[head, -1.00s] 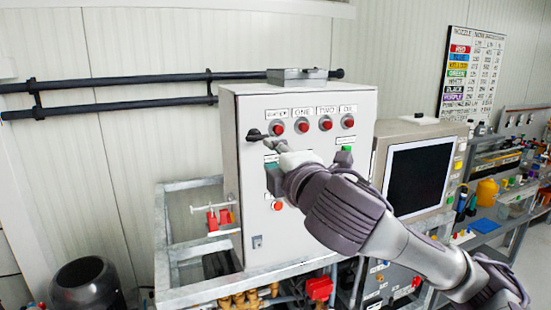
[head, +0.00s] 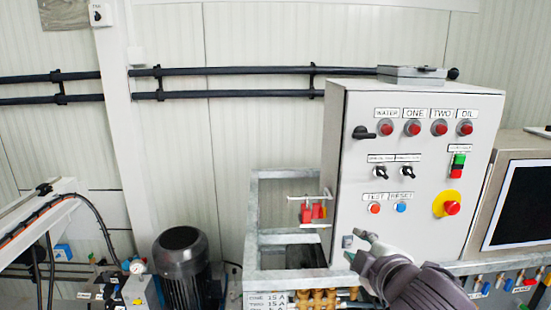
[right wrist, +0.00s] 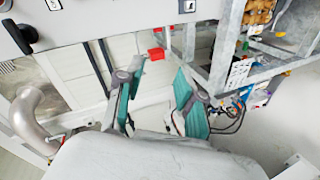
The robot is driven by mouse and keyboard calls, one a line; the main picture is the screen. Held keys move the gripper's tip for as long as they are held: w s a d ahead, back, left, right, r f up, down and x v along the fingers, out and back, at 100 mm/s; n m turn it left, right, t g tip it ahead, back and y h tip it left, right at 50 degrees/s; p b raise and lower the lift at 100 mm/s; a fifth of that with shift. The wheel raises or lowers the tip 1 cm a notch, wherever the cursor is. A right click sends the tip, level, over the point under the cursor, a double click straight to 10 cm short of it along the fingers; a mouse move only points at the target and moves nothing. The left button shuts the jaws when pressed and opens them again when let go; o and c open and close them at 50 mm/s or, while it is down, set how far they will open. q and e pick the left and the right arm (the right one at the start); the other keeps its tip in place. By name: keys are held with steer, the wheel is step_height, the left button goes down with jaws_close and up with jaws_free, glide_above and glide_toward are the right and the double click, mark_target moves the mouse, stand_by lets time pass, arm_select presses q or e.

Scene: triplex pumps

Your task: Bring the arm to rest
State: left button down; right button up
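My right arm comes in from the lower right of the head view. Its gripper (head: 364,252) is in front of the bottom edge of the grey control cabinet (head: 350,195). In the right wrist view, the two teal-padded fingers of the right gripper (right wrist: 155,100) stand apart with nothing between them. The gripper is open and empty. The cabinet shows at the upper left of the right wrist view, apart from the fingers. My left gripper is in neither view.
The cabinet's front has red lamps, a black rotary switch (head: 364,133) and a red emergency button (head: 452,208). A metal frame (head: 249,215) stands left of the cabinet. A dark motor (head: 182,262) is further left. A screen (head: 520,200) stands at the right.

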steer(key=s+f+m+g, duration=0.25)
steer(key=s+f, duration=0.25)
steer(key=f, duration=0.4)
steer(key=s+f+m+g, duration=0.2)
steer(key=s+f+m, duration=0.2)
steer(key=f, duration=0.5)
steer(key=s+d+f+m+g+h, duration=0.1)
steer(key=s+d+f+m+g, duration=0.15)
steer(key=s+f, duration=0.65)
steer(key=s+d+f+m+g, duration=0.2)
steer(key=s+f+m+g, duration=0.2)
steer(key=s+f, duration=0.45)
steer(key=s+f+g+b, duration=0.1)
steer(key=s+f+b, duration=0.2)
steer(key=f, duration=2.3)
steer(key=s+d+f+g+b, duration=0.1)
steer(key=s+d+f+b, duration=0.1)
steer(key=s+f, duration=1.4)
step_height(320, 180, down, 3)
steer(key=shift+s+d+r+n, duration=0.15)
steer(key=shift+s+d+n, duration=0.1)
steer(key=shift+d+n, duration=0.2)
